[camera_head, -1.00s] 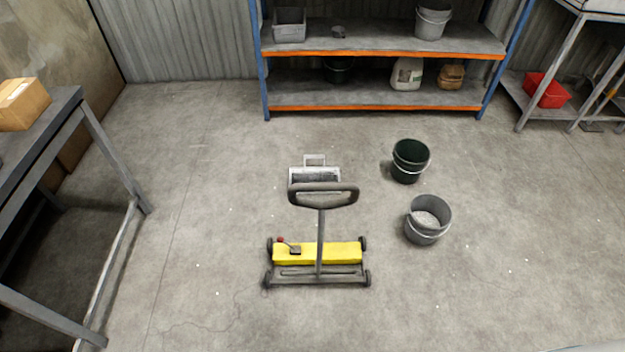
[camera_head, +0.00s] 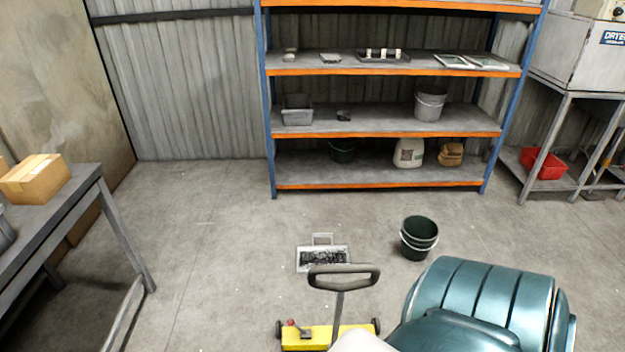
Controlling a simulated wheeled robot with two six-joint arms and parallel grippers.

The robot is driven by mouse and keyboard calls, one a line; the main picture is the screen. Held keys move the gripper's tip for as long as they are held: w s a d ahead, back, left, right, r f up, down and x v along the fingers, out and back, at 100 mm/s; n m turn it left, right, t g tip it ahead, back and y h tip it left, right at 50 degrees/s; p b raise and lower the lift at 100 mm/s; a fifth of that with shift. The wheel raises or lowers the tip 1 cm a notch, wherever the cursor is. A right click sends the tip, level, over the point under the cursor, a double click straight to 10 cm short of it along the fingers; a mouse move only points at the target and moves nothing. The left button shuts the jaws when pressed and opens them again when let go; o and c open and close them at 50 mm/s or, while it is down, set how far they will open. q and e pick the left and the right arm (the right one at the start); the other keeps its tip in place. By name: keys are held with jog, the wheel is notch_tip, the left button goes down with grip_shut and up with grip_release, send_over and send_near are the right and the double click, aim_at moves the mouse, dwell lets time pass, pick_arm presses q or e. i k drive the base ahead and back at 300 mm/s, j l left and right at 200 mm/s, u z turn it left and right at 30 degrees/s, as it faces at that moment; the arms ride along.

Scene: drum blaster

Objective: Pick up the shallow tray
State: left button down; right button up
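A shallow grey tray (camera_head: 301,264) with a raised handle at its back lies on the floor near the middle, full of dark bits. Its front right edge is close behind the black handle of a yellow wheeled sweeper (camera_head: 310,340) in this view. Neither of my grippers shows, so I cannot see what they hold. No gripper is seen at the tray.
A large teal ribbed form fills the lower right. A dark green bucket (camera_head: 419,240) stands on the floor. Blue-orange shelving (camera_head: 390,186) holds a grey bin (camera_head: 297,117), a dark low tray (camera_head: 397,59) and buckets. A table (camera_head: 60,195) stands left. The floor left of the sweeper is clear.

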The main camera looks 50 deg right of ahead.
aim_at(307, 256)
jog(key=i+j+z, duration=0.1)
jog(key=i, duration=0.35)
jog(key=i+j+z, duration=0.1)
jog(key=i, duration=0.3)
jog(key=i+j+z, duration=0.1)
jog(key=i, duration=0.3)
jog(key=i+l+z, duration=0.2)
jog(key=i+z, duration=0.7)
jog(key=i+j+z, duration=0.15)
jog(key=i+z, duration=0.3)
jog(key=i, duration=0.15)
